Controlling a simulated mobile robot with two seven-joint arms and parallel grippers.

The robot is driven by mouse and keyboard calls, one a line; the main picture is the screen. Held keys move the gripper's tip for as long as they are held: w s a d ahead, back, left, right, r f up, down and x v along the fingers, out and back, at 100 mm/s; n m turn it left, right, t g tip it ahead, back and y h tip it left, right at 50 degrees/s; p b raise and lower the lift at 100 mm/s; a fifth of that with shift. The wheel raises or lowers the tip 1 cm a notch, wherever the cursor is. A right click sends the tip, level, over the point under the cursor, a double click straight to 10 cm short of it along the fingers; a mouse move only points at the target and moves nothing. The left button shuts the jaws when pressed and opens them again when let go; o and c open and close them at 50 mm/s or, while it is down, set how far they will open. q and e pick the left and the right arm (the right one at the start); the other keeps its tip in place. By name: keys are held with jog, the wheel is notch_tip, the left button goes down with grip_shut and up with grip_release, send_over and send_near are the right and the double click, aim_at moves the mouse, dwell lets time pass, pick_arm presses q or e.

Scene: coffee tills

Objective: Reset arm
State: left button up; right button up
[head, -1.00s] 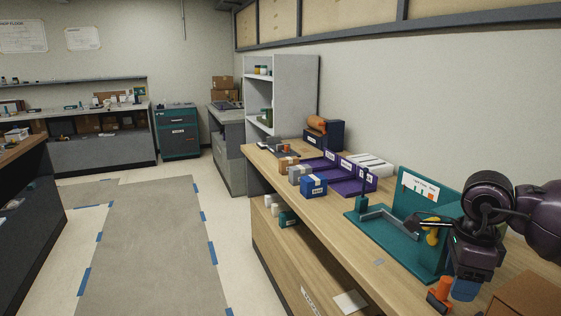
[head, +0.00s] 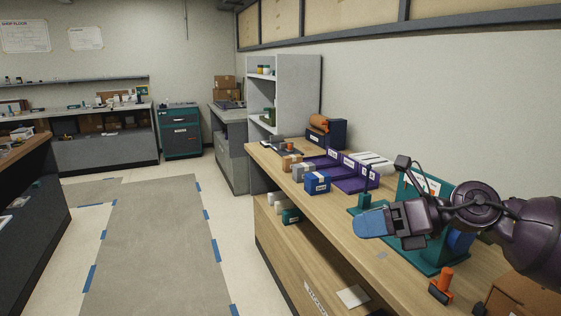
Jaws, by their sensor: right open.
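My right gripper (head: 372,223) reaches in from the right edge and hangs over the front part of the wooden counter (head: 400,275). Its fingers point left, with a blue pad showing at the tip. It is open, seen nearly side-on, and I see nothing held in it. It overlaps the teal fixture (head: 420,254) in the picture and hides much of that fixture's upright panel and tray. My left gripper is out of view.
An orange-topped tool (head: 443,283) stands at the counter's front right, beside a brown box (head: 520,297). Blue box (head: 317,183) and purple trays (head: 350,184) sit further back. Open floor (head: 160,250) lies left of the counter.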

jog(key=w+d+f+m+t+h, duration=0.1)
jog(key=d+f+m+t+h, duration=0.5)
jog(key=m, duration=1)
jog(key=d+f+m+t+h, duration=0.1)
jog(key=f+m+t+h, duration=0.1)
jog(key=f+m+t, duration=0.95)
jog(key=s+d+f+m+g+h, duration=0.2)
jog(key=s+f+m, duration=0.6)
jog(key=s+f, duration=0.4)
jog(key=s+d+f+m+g+h, duration=0.3)
jog(key=s+f+m+g, duration=0.4)
jog(key=s+f, duration=0.5)
jog(key=shift+s+d+m+h, duration=0.3)
jog(key=shift+d+m+h, duration=0.05)
jog(key=shift+h, duration=0.15)
jog(key=shift+g, duration=0.25)
